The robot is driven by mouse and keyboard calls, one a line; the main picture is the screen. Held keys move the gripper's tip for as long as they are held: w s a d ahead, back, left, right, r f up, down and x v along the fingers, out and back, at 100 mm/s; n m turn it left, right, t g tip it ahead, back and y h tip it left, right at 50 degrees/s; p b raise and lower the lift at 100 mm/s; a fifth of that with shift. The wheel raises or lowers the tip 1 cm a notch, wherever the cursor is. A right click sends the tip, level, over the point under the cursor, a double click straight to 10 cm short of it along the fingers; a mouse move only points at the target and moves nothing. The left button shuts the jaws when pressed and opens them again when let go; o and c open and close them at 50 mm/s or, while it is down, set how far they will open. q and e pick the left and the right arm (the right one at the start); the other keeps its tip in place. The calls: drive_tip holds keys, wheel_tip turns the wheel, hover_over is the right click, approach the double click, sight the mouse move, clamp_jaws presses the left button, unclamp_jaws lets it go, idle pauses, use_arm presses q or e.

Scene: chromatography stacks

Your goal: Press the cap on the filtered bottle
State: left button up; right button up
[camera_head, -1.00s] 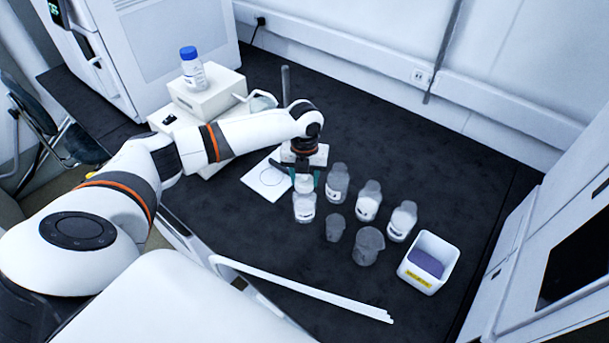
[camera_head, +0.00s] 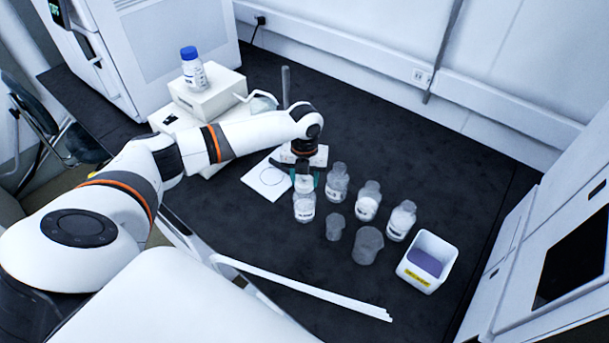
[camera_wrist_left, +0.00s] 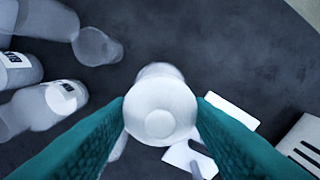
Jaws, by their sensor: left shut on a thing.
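A clear bottle with a white label (camera_head: 304,208) stands upright on the dark bench, at the left of a group of glassware. A white round cap (camera_wrist_left: 160,108) is on or just over its mouth; whether it is fully seated cannot be told. My left gripper (camera_head: 304,180) points down over this bottle. Its teal fingers are shut on the cap from both sides in the left wrist view. The fingers and cap hide the bottle's neck. My right gripper is in neither view.
Labelled bottles (camera_head: 336,182), (camera_head: 367,202), (camera_head: 401,222) stand close to the right. Empty clear cups (camera_head: 334,228), (camera_head: 367,246) are in front. A white bin (camera_head: 427,262) is at right. A blue-capped bottle (camera_head: 192,70) stands on a white device (camera_head: 207,95) behind my arm.

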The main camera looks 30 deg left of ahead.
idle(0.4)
use_arm(q)
drive_tip(key=o, duration=1.5)
drive_tip(key=shift+r, duration=0.1)
drive_tip(key=shift+r+p, duration=3.45)
drive_tip(key=shift+p, duration=0.05)
clamp_jaws()
